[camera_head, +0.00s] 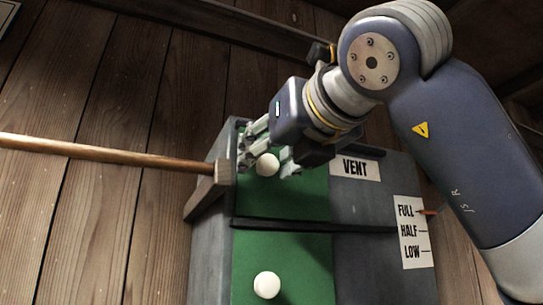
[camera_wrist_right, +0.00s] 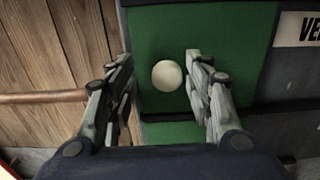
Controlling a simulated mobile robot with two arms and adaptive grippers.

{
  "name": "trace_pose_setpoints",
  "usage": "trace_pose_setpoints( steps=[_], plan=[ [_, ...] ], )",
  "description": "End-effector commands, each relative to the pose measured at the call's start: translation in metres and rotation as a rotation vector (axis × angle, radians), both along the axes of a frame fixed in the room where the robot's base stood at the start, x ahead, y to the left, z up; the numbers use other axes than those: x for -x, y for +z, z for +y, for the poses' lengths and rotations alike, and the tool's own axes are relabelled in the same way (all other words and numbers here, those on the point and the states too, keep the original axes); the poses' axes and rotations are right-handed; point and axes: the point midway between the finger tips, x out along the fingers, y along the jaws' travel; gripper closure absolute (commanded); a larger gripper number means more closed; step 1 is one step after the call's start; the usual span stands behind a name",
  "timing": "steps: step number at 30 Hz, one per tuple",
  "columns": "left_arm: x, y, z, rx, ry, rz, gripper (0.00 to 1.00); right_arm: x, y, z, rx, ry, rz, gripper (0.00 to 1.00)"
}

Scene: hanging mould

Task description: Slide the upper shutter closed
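The upper green shutter (camera_head: 300,198) sits in the grey housing (camera_head: 360,265), with a round white knob (camera_head: 267,165) near its upper left. A second green shutter (camera_head: 300,262) with its own white knob (camera_head: 267,285) lies below a dark rail (camera_head: 290,226). My right gripper (camera_head: 268,160) is at the upper knob, fingers apart on either side of it. In the right wrist view, the gripper (camera_wrist_right: 158,95) is open with the knob (camera_wrist_right: 167,75) between and beyond the fingertips; a gap shows on both sides, so no contact is visible. My left gripper is not in view.
A copper pipe (camera_head: 110,153) runs in from the left to a block (camera_head: 224,172) beside the housing. A VENT label (camera_head: 355,167) and a FULL/HALF/LOW label (camera_head: 412,232) with a small red pointer (camera_head: 428,212) are on the right. Wooden planks (camera_head: 90,220) form the background.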

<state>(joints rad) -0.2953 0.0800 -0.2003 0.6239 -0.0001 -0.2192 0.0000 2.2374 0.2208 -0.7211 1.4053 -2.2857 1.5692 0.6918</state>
Motion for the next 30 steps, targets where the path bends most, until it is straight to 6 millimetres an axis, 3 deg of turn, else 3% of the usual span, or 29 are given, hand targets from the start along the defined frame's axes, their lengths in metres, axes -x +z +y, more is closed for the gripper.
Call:
trace_pose_setpoints(
  steps=[3, 8, 21, 30],
  plan=[
    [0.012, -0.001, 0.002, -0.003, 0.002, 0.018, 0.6, 0.0, 0.0, -0.001, 0.0, -0.001, 0.001, 0.53],
    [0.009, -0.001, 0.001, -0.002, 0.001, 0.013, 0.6, 0.015, 0.0, -0.006, 0.001, -0.001, -0.001, 0.53],
    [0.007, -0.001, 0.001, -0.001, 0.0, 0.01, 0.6, 0.097, 0.0, -0.034, 0.0, -0.001, -0.003, 0.53],
    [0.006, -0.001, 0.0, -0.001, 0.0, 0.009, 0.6, 0.114, 0.0, -0.039, 0.001, 0.0, 0.0, 0.53]
  ],
)
